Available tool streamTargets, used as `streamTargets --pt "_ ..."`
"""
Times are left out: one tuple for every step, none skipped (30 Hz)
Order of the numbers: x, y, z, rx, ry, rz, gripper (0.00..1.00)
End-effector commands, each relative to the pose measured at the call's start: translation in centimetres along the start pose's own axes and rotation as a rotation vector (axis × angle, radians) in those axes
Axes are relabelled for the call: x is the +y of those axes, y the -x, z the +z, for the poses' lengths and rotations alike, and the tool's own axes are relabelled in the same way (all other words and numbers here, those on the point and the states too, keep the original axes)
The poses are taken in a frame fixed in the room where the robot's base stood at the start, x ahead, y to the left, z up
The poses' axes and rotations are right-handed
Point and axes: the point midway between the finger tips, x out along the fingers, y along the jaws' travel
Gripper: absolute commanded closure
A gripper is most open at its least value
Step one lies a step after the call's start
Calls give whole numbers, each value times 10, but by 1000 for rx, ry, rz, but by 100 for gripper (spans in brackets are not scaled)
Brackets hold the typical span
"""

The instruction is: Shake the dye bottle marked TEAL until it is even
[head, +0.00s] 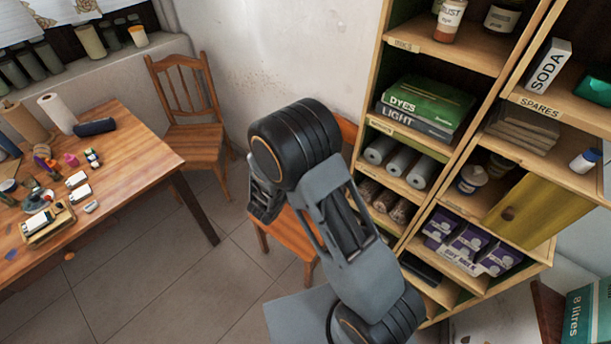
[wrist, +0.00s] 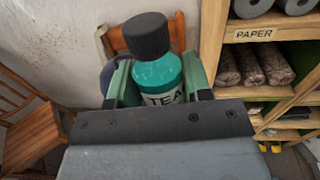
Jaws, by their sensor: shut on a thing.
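In the wrist view a teal bottle (wrist: 158,75) with a black cap stands between the two green fingers of my gripper (wrist: 158,82). Its label is partly hidden by the gripper body; the letters "TEA" show. The cap points up in the picture, away from the gripper body. My gripper is shut on the bottle and holds it in front of the shelf and a wooden chair. In the head view my arm hides the fingers and the bottle. The inside of the bottle cannot be judged for evenness.
A shelf unit (head: 362,135) with books, rolls and boxes stands close on the right. A wooden table (head: 140,143) with small bottles and paper rolls is at the left. One chair (head: 190,138) stands by the wall; another is partly behind my arm. Tiled floor lies open between.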

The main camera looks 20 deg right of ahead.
Motion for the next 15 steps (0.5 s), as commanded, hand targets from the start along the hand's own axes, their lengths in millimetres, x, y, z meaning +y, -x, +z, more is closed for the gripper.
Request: streamTargets --pt "-1 0 -20 2 11 0 83" --pt "-1 0 -31 2 10 0 83" --pt "-1 0 -45 2 9 0 83" --pt "-1 0 -54 1 8 -1 83" --pt "-1 0 -61 1 6 -1 83" --pt "-1 0 -65 0 3 -1 83" --pt "-1 0 -66 -1 -1 -1 83" --pt "0 0 -64 -1 -4 -1 83" --pt "0 -1 -54 -3 -8 -1 83" --pt "0 -1 -43 -4 -12 -1 83" --pt "0 -1 -33 -4 -13 -1 83" --pt "0 -1 -21 -4 -13 -1 83" --pt "0 -1 -12 -3 -13 -1 83" --pt "0 0 -3 -3 -12 -1 83" --pt "0 0 11 -4 -14 -1 83"
